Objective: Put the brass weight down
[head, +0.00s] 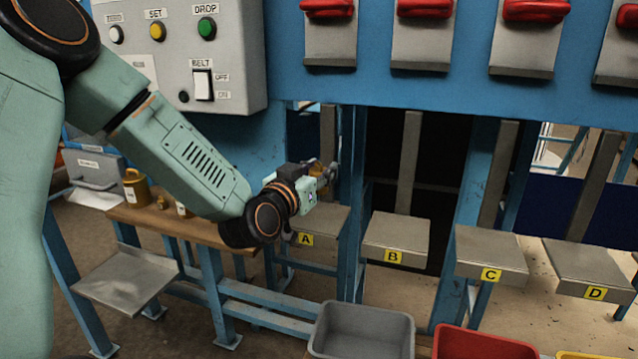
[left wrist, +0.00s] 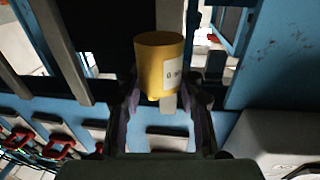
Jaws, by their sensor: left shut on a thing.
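The brass weight (left wrist: 153,65) is a yellow cylinder with a white label, seen in the left wrist view. My left gripper (left wrist: 165,98) is shut on it, with a finger on each side. In the head view my left gripper (head: 325,174) is above and behind plate A (head: 325,222), near a blue post. The weight is mostly hidden there by my wrist. The label is too small to read fully. My right gripper is not in view.
Plates B (head: 400,232), C (head: 488,247) and D (head: 590,262) stand to the right. A wooden bench (head: 200,228) bears a larger brass weight (head: 136,187). A control box (head: 180,55) hangs above my arm. A grey bin (head: 362,330) and a red bin (head: 485,343) stand in front.

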